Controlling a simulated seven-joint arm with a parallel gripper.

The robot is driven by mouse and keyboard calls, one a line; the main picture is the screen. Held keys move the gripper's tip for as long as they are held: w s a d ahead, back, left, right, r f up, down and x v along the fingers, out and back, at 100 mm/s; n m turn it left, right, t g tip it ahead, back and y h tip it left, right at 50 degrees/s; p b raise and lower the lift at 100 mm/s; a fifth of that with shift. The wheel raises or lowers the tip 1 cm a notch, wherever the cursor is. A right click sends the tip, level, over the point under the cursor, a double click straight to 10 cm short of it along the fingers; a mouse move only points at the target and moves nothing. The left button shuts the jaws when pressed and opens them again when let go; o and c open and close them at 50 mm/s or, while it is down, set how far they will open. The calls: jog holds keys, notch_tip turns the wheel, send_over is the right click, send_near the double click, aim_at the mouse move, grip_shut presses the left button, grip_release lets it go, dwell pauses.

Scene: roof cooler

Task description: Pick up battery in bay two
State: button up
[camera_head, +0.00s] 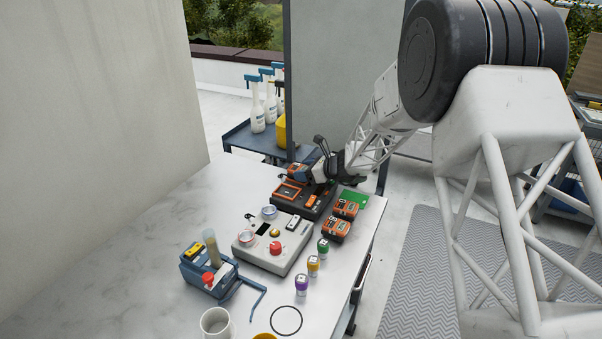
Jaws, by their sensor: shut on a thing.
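My gripper (313,166) is shut on an orange and dark battery (297,172), which it holds over the back left part of a black charger (305,207). I cannot tell whether the battery is clear of the charger or still touches it. The charger has an orange-framed bay (288,191) at its left and an orange piece (313,200) at its right. The bay numbers are too small to read, and my gripper and arm hide part of the charger's back.
Two orange batteries (346,209) (336,229) stand right of the charger, by a green board (356,198). A grey control box (272,242) with a red button is in front. Small capped jars (313,265) line the right. A blue caddy (208,274) stands left. The table's left is clear.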

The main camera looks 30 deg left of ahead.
jog(key=shift+r, duration=0.15)
jog(key=shift+r, duration=1.4)
jog(key=shift+s+d+r, duration=0.1)
jog(key=shift+s+r, duration=0.05)
jog(key=shift+r, duration=0.15)
jog(key=s+d, duration=0.3)
jog(key=s, duration=0.1)
jog(key=s+d+r, duration=0.1)
jog(key=s+d, duration=0.2)
jog(key=s, duration=0.1)
jog(key=s+d, duration=0.3)
jog(key=s, duration=0.1)
jog(key=shift+s+d+r, duration=0.2)
jog(key=shift+s+d, duration=0.05)
jog(key=shift+w, duration=0.15)
